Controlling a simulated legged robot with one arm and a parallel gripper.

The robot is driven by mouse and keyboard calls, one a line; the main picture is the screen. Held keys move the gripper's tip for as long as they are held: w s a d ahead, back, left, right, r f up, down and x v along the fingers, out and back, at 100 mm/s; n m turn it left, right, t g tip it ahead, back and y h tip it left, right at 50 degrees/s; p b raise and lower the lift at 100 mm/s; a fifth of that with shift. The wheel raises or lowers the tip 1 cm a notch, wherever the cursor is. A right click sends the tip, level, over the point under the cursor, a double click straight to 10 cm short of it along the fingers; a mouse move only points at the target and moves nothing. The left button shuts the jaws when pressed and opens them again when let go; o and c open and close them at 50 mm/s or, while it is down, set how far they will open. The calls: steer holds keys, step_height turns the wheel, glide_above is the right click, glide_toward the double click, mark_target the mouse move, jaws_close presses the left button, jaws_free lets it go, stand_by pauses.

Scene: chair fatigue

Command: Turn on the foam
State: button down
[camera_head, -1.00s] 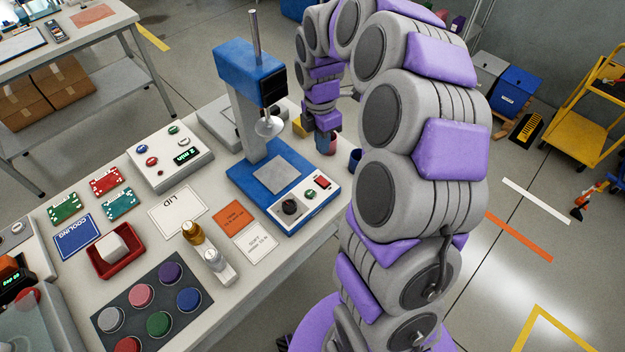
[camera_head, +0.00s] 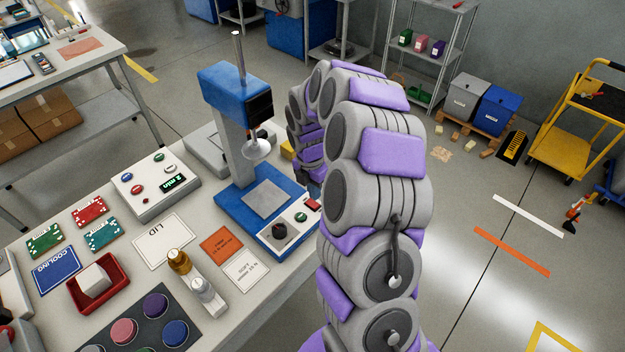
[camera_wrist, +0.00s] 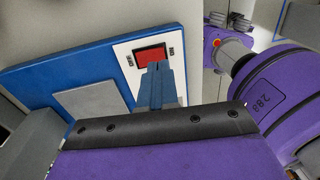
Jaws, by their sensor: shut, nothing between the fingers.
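The blue press machine (camera_head: 235,85) stands on the table, with a disc on a rod above a grey plate (camera_head: 267,199). Its white front panel has a black knob (camera_head: 279,230), a green button (camera_head: 301,217) and a red rocker switch (camera_head: 313,204). In the wrist view my gripper (camera_wrist: 158,72) is shut and empty. Its fingertips are right at the lower edge of the red switch (camera_wrist: 150,55), partly covering it; I cannot tell if they touch. In the head view my arm hides the gripper. A white block (camera_head: 95,281), possibly foam, lies in a red tray (camera_head: 73,304).
Left of the machine are a white "2 min" timer box (camera_head: 157,185), label cards and two small weights (camera_head: 180,262). Coloured discs lie on a dark mat (camera_head: 193,338) at the front. The floor right of my arm is largely open, with a yellow cart (camera_head: 562,140) farther off.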

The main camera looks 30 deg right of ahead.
mark_target(316, 205)
steer(key=shift+s+f+b, duration=0.15)
steer(key=shift+f+b, duration=0.25)
steer(key=shift+f, duration=1.25)
